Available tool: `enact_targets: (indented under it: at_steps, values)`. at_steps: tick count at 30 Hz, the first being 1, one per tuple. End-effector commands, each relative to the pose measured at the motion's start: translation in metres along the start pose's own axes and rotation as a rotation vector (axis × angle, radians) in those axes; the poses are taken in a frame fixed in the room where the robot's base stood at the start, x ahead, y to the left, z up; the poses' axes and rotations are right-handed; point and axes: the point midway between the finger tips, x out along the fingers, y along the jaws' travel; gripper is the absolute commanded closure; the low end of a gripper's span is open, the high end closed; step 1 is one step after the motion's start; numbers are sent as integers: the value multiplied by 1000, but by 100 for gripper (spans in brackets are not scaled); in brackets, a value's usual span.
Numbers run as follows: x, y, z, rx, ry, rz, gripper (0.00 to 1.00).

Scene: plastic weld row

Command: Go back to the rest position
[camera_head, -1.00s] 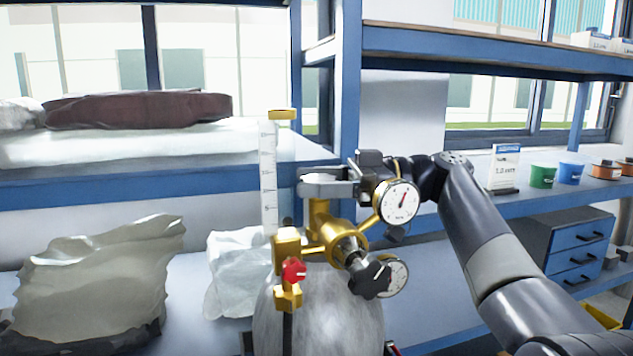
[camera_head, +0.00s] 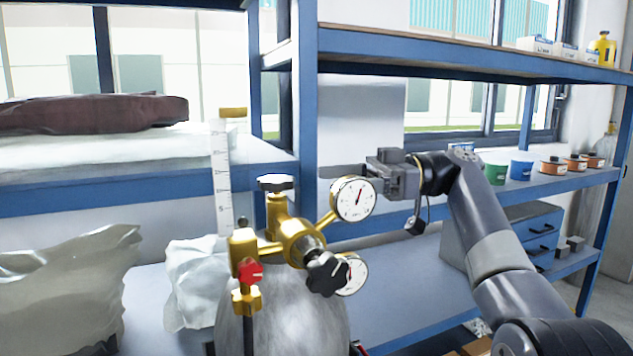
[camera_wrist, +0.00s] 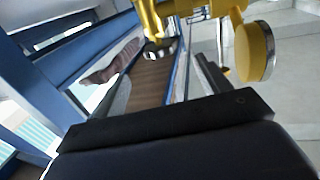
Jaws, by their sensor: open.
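My gripper (camera_head: 345,171) is open and empty in the head view.
Blue shelving (camera_head: 309,100) stands behind the arm. Green (camera_head: 495,171) and blue (camera_head: 521,169) tubs and several spools (camera_head: 553,166) sit on its middle shelf. A blue drawer cabinet (camera_head: 541,232) is below. White (camera_head: 193,280) and greyish (camera_head: 68,290) bags lie left of the cylinder.

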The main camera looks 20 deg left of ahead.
Motion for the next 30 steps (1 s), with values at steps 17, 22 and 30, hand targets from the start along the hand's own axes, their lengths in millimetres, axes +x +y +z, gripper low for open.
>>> enact_targets:
  at_steps: [17, 22, 30]
  values:
    - [9, -1, -1, -1, 0, -4, 28]
    - [38, -1, -2, 0, 0, -6, 28]
    - [92, -2, -2, 1, 0, -6, 28]
